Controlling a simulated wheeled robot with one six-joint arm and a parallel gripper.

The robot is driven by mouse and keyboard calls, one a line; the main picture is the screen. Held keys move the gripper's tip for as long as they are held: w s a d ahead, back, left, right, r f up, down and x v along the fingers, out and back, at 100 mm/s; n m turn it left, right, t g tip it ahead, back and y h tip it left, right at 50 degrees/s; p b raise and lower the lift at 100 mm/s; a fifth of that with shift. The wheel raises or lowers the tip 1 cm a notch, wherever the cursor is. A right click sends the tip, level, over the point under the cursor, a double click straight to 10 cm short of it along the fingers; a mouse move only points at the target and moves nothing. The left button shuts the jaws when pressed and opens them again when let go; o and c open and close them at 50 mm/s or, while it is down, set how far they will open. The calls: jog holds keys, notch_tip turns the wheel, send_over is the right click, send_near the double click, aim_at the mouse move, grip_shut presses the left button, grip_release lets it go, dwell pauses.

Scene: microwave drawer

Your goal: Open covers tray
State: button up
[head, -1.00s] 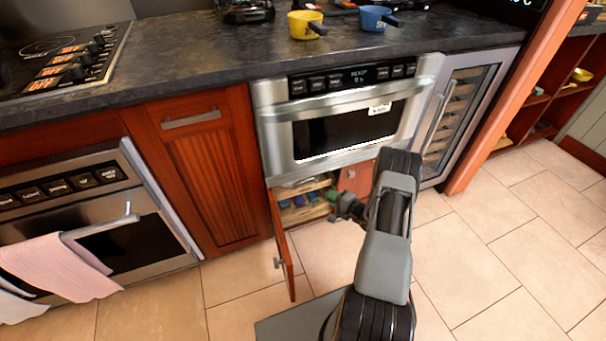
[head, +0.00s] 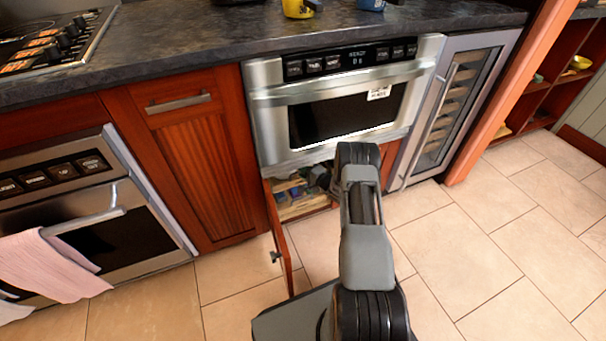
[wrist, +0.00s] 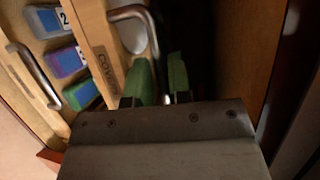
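The covers tray (wrist: 98,45) has a light wooden front marked "COVERS" and a curved metal handle (wrist: 130,12) in the wrist view. My gripper (wrist: 161,78) has its two green fingers on either side of the handle's lower part, with a narrow gap between them. I cannot tell whether they press on the bar. In the head view my arm hides most of the gripper and this tray's front.
A second wooden tray (wrist: 28,75) with its own handle holds several coloured boxes, to the left in the wrist view. The open cabinet door (head: 281,240) stands left of the opening. The microwave drawer (head: 345,108) is directly above. Tiled floor is clear to the right.

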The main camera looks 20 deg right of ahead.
jog(key=shift+w+a, duration=0.15)
jog(key=shift+w, duration=0.15)
grip_shut()
dwell(0.3)
